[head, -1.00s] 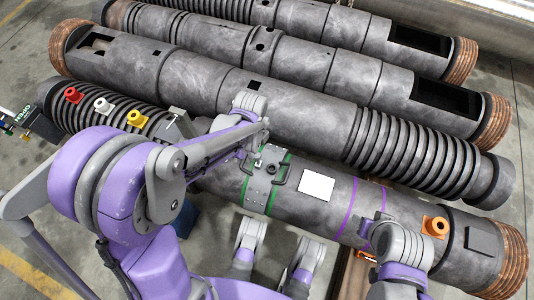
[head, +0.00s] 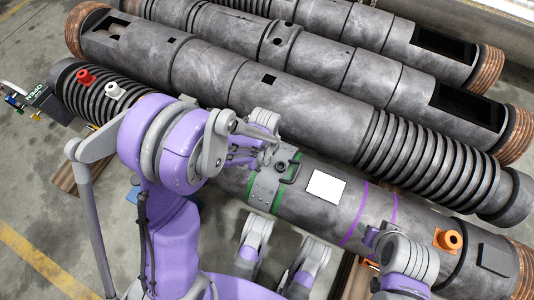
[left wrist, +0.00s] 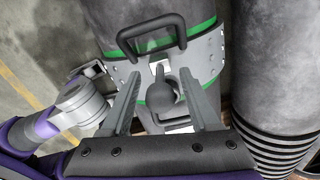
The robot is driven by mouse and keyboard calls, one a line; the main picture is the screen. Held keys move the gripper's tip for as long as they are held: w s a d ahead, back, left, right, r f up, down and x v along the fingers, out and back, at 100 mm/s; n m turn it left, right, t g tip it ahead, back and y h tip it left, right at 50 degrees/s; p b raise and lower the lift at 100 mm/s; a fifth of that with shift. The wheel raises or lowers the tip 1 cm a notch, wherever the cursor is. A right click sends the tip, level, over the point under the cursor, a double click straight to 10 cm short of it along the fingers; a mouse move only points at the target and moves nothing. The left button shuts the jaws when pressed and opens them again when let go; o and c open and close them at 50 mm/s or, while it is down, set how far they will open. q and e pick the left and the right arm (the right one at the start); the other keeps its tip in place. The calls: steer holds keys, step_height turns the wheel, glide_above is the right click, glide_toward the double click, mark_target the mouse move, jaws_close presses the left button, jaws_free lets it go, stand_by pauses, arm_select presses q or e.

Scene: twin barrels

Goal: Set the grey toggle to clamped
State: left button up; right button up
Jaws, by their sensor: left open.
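The grey toggle shows in the left wrist view as a dark grey round-ended lever (left wrist: 161,94) on a light grey plate that bridges two green bands. The plate (head: 263,190) shows in the head view on the nearest barrel (head: 412,215), but my left gripper hides the toggle there. My left gripper (left wrist: 160,88) is open, with one finger on each side of the lever. Gaps show between lever and fingers; I cannot tell how deep it sits between them. In the head view the left gripper (head: 267,155) is over the plate's far end.
A dark handle (left wrist: 150,32) rises from the plate just beyond the toggle. A ribbed barrel (head: 400,150) lies close alongside. A white square (head: 326,187) and an orange fitting (head: 447,240) sit on the nearest barrel. Red (head: 86,76) and white (head: 114,91) knobs stand at left.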

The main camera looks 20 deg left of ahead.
arm_select(q)
jaws_close()
stand_by(1.3)
